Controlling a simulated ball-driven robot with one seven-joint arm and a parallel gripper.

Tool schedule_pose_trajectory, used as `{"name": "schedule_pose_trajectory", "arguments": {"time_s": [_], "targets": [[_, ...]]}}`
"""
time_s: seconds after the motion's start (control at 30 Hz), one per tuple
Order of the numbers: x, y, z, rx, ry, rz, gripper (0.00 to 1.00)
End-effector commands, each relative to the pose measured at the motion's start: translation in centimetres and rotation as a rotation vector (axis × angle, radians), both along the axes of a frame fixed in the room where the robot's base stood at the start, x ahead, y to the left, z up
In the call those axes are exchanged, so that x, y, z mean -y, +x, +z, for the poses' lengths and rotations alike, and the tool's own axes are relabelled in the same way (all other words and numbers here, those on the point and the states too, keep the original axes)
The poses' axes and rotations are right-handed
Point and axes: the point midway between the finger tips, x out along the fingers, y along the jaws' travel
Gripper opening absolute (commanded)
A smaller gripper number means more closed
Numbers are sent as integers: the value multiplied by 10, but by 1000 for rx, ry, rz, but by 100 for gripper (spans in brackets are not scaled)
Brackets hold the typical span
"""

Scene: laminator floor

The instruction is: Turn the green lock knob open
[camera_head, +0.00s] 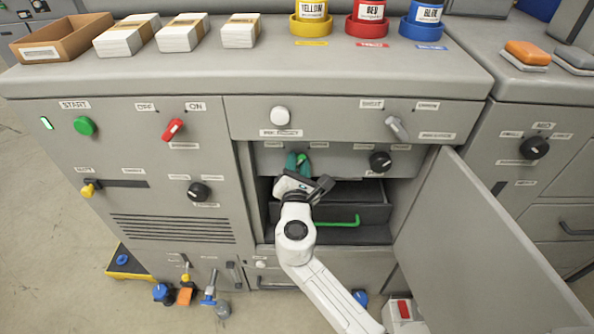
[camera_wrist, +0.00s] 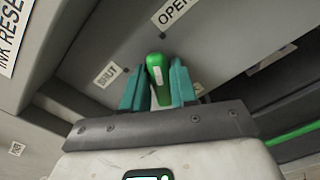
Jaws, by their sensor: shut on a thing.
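The green lock knob (camera_wrist: 158,82) is a bright green lever with a pale mark, on the grey panel inside the open cabinet. In the wrist view it stands between a SHUT label (camera_wrist: 108,74) to its left and an OPEN label (camera_wrist: 174,12) above it. My gripper (camera_wrist: 159,82) has its teal fingers on both sides of the knob, shut on it. In the head view my gripper (camera_head: 297,161) reaches into the upper part of the cabinet opening, and its fingers and wrist mostly hide the knob.
A drawer with a green handle (camera_head: 338,221) sits below my gripper. A black knob (camera_head: 380,161) is to the right on the same panel. The open cabinet door (camera_head: 475,245) stands to the right of my arm. Boxes and coloured cups are on the top.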

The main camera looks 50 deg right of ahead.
Motion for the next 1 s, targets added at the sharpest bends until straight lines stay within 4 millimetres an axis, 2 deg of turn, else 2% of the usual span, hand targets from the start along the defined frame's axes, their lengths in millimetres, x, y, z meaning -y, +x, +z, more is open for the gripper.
{"name": "schedule_pose_trajectory", "arguments": {"time_s": [0.4,1.0], "targets": [[0,-1,-3,161,127,1,0],[1,-1,-2,187,148,0,0]]}}
